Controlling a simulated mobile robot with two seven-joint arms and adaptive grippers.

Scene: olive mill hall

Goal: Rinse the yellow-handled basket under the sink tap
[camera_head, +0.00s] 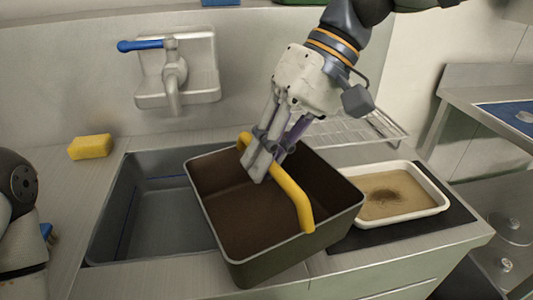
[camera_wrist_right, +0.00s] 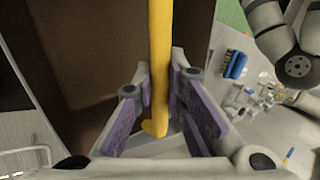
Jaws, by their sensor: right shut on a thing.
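The basket (camera_head: 290,255) is a dark olive rectangular bin with a brown inside and a yellow handle (camera_head: 291,196). It is tilted, over the right part of the sink (camera_head: 150,215) and its right edge. My right gripper (camera_head: 257,165) is shut on the yellow handle, which also runs between the purple finger pads in the right wrist view (camera_wrist_right: 159,60). The tap (camera_head: 174,85), with a blue lever (camera_head: 141,45), is on the wall behind the sink, left of the basket. No water stream shows. My left gripper is outside the views; part of my left arm shows at the left edge.
A yellow sponge (camera_head: 90,147) lies on the counter left of the sink. A white tray (camera_head: 437,205) with murky brown contents sits on a dark mat (camera_head: 458,211) to the right. A wire rack (camera_head: 385,125) is behind. The sink's left part is clear.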

